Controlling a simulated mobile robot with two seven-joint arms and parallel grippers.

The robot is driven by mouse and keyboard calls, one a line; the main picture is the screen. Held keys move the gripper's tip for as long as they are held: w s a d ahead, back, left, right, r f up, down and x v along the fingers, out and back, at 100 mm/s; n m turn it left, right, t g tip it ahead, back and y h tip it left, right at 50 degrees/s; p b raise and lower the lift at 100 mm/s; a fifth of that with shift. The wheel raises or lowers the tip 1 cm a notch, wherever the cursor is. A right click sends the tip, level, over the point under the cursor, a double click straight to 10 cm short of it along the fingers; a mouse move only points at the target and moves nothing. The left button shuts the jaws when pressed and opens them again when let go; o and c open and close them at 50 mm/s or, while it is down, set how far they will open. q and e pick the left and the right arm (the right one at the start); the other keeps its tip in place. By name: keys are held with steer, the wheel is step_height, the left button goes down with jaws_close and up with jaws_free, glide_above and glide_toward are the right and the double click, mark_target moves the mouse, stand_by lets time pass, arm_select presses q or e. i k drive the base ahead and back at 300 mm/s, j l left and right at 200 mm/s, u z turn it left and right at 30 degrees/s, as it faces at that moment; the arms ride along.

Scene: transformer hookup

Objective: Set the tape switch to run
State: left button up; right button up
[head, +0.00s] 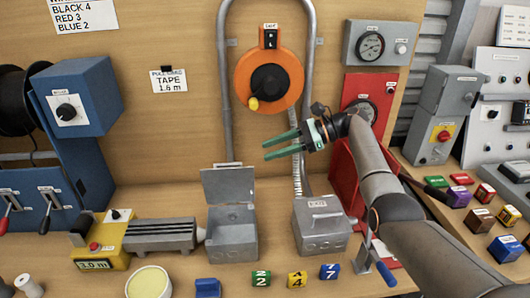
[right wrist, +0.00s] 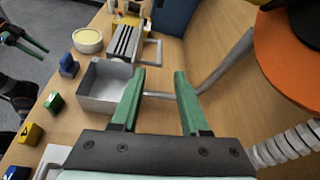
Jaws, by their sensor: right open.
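The orange tape reel (head: 249,74) is mounted on the wooden back wall, with a dark hub and a yellow knob. A small black switch (head: 270,38) sits at its top edge under a white label; its position is too small to read. My right gripper (head: 268,149) is open and empty, below and right of the reel, fingers pointing left. Its green fingers (right wrist: 156,95) show apart in the right wrist view, with the orange reel (right wrist: 285,45) at upper right.
A grey conduit (head: 224,100) loops around the reel. An open grey box (head: 232,240) and a closed grey box (head: 321,228) stand below. A red unit (head: 347,175) is behind my right arm. Coloured blocks lie in front.

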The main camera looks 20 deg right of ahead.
mark_target(271, 35)
steer(key=k, duration=1)
